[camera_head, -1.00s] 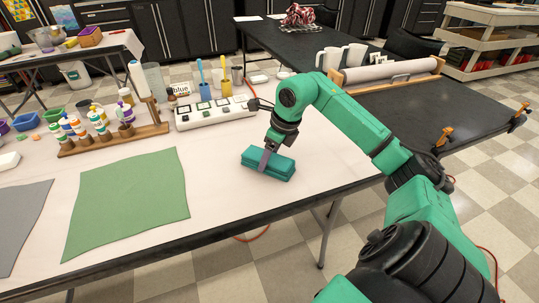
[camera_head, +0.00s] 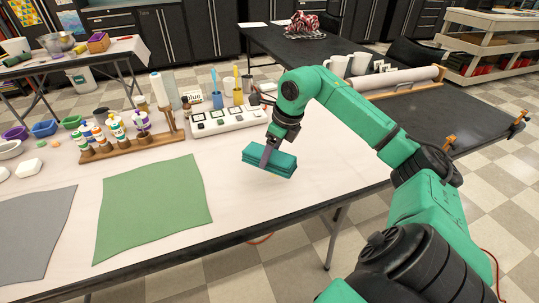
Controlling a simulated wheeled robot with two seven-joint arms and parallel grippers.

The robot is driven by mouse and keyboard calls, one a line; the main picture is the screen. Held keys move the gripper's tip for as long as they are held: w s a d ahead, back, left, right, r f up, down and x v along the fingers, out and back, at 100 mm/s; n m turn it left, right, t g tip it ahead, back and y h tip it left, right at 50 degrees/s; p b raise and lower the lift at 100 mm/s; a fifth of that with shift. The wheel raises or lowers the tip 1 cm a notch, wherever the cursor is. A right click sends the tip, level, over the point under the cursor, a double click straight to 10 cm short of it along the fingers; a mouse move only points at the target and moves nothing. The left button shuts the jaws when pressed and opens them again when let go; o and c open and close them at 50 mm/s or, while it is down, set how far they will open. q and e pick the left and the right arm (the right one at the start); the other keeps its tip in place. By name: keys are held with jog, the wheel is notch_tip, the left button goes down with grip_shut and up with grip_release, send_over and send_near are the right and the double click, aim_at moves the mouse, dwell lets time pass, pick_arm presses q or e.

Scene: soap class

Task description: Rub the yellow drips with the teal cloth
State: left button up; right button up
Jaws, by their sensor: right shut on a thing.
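The teal cloth (camera_head: 280,170) is a folded, thick pad above the white tabletop on the right half of the table. My right gripper (camera_head: 267,156) points down and is shut on it; the fingers straddle the pad's near side. The pad looks level and seems slightly clear of the table, but the exact gap is hard to judge. I cannot make out any yellow drips on the visible tabletop. My left gripper is not in view.
A green sheet (camera_head: 153,210) and a grey sheet (camera_head: 35,235) lie flat at left. A white switch box (camera_head: 228,119) and a wooden bottle rack (camera_head: 130,145) stand behind. Bare white tabletop (camera_head: 240,205) lies between the green sheet and the cloth.

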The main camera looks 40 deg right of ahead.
jog(key=shift+r+p, duration=0.65)
jog(key=shift+r, duration=0.6)
